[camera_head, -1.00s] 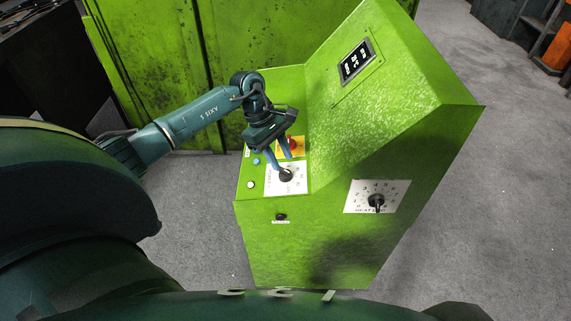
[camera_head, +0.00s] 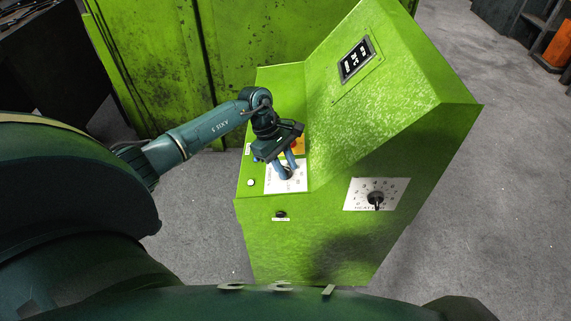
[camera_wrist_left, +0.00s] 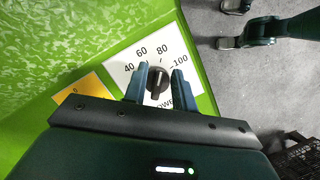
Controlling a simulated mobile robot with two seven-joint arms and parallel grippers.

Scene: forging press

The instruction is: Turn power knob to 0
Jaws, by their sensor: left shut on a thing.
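The power knob (camera_head: 287,173) is small and dark, on a white dial plate (camera_head: 300,183) on the flat top of the green console. In the left wrist view the black knob (camera_wrist_left: 157,82) stands on the plate with 40, 60, 80 and 100 showing and a partly covered power label. Its narrow end seems to face between 60 and 80. My left gripper (camera_head: 286,172) reaches down over the plate; its two blue fingers (camera_wrist_left: 159,73) are on either side of the knob, shut on it. The low end of the scale is hidden.
The red-and-yellow stop button (camera_head: 299,146) is close behind the gripper, partly covered. A white button (camera_head: 250,183) is to the left. A second dial knob (camera_head: 376,199) and a small black switch (camera_head: 281,214) are on the front. The sloped display panel (camera_head: 355,61) rises at right.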

